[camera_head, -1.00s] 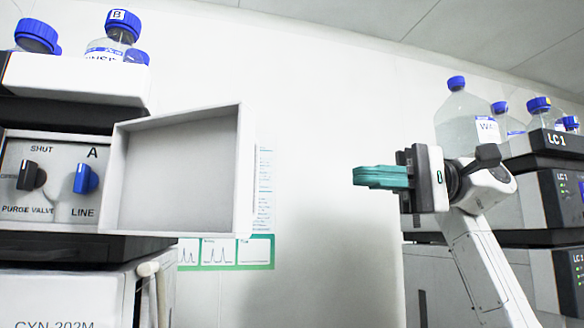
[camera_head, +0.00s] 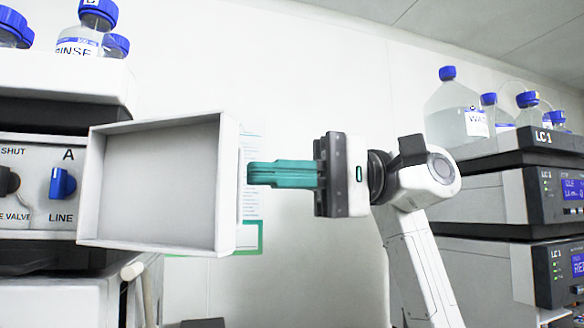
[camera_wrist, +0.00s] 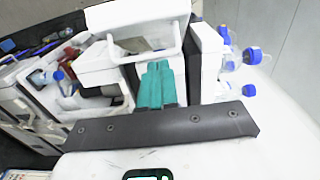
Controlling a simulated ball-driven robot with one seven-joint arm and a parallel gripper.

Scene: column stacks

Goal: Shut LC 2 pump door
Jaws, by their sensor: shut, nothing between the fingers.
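The pump door (camera_head: 160,185) is a white, shallow, box-like panel. It stands open at the right side of the pump module (camera_head: 40,185) on the left stack, with its hollow inner face toward the head camera. The module front shows a blue LINE knob (camera_head: 62,184) and a dark purge valve knob partly cut off at the left edge. My gripper (camera_head: 250,175) is shut and empty, its teal fingertips pointing left at the door's right edge. Whether they touch it I cannot tell. In the wrist view the teal fingers (camera_wrist: 156,85) point toward a white framed part, probably the door (camera_wrist: 142,40).
Bottles with blue caps (camera_head: 85,30) stand in a white tray atop the left stack. The LC 1 stack (camera_head: 530,200) with more bottles (camera_head: 455,105) stands at right, behind my arm. A green-edged chart (camera_head: 250,237) hangs on the wall behind the door.

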